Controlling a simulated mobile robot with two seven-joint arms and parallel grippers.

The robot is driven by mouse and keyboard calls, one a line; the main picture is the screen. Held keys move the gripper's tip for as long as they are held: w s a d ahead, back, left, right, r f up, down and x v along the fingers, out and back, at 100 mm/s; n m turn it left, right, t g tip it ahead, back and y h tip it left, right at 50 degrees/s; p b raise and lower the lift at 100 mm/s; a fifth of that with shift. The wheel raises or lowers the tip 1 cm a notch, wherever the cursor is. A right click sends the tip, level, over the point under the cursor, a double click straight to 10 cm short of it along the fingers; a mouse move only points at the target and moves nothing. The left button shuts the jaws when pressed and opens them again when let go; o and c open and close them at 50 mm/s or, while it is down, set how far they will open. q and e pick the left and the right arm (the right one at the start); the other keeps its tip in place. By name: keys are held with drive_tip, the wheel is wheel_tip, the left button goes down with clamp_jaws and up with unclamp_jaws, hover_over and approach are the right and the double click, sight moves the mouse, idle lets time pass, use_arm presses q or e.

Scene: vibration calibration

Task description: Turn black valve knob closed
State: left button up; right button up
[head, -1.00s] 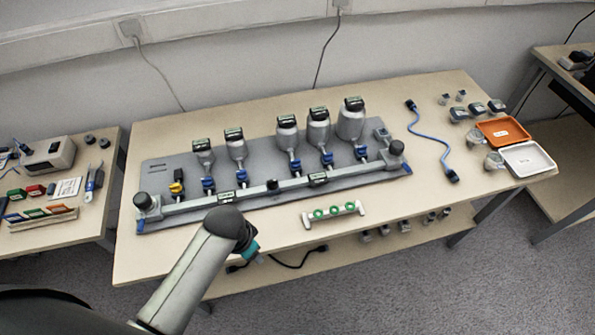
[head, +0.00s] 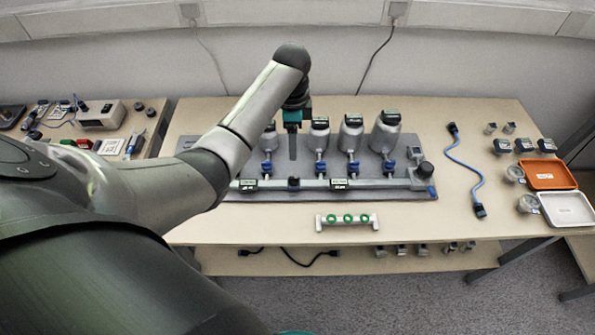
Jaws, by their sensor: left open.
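The grey manifold rig (head: 400,205) lies on the wooden table, with a long horizontal pipe along its front. A small black knob (head: 293,184) sits on the pipe between two labels. A larger black round knob (head: 425,170) is at the pipe's right end. Which one the task names, I cannot tell. Several silver vessels with blue valves stand behind the pipe. My left arm reaches over the rig from the left. My left gripper (head: 292,150) points down, open and apparently empty, in front of the vessels and above the small knob in the picture.
A white rack with green rings (head: 346,220) lies in front of the rig. A blue cable (head: 465,170), an orange tray (head: 549,175) and a white tray (head: 567,209) lie to the right. The table's front strip is mostly clear. A side table (head: 150,117) stands at the left.

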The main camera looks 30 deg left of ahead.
sight(293, 177)
use_arm(q)
wheel_tip(293, 177, down, 14)
drive_tip(key=b, duration=0.4)
drive_tip(key=shift+f+b, duration=0.15)
drive_tip(key=shift+b, duration=0.15)
clamp_jaws()
